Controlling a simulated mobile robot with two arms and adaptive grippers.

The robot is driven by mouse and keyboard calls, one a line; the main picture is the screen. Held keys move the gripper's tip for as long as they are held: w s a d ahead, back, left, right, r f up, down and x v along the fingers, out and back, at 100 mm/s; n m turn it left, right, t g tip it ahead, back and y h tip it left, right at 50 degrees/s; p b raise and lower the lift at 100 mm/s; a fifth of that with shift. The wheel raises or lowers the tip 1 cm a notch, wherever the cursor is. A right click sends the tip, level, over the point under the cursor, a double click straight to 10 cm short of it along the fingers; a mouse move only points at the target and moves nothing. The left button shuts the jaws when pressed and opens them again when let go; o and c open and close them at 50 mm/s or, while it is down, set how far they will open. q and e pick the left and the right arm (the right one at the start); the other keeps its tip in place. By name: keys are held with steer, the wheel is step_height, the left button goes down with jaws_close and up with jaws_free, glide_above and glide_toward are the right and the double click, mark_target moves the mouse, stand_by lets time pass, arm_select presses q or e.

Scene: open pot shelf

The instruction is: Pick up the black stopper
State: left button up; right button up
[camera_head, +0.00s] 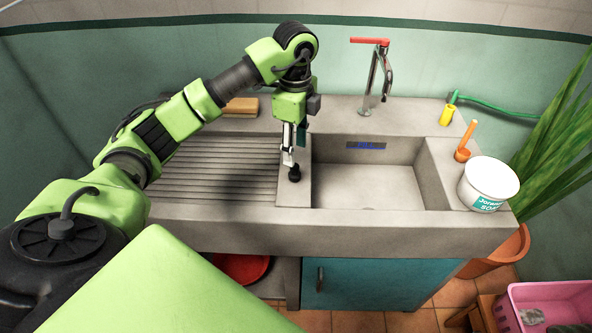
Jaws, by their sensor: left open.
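The black stopper (294,174) appears as a small dark round shape on the concrete strip between the ribbed drainboard and the basin of the sink (240,225). My left gripper (291,158) points down right over it from above. Its fingers are open and their tips are at or just above the stopper. The fingers partly cover it, and I cannot tell whether they touch it. My right gripper is not in view.
The empty basin (370,187) lies just right, with a red-handled tap (370,75) behind. A white tub (487,184), an orange scoop (463,152) and a yellow hose nozzle (447,115) stand on the right ledge. A wooden block (241,107) lies behind the drainboard.

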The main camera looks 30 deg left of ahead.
mark_target(294, 170)
arm_select(q)
step_height(294, 170, down, 3)
steer(key=shift+w+r, duration=0.1)
steer(key=shift+w+f, duration=0.1)
steer(key=shift+f, duration=0.3)
steer(key=shift+f+p, duration=0.45)
steer(key=shift+f, duration=0.15)
steer(key=f, duration=0.1)
steer(key=f+p, duration=0.1)
steer(key=f, duration=0.1)
steer(key=shift+a+f, duration=0.2)
steer(key=shift+f, duration=0.35)
steer(key=c, duration=0.8)
steer(key=shift+c, duration=1.3)
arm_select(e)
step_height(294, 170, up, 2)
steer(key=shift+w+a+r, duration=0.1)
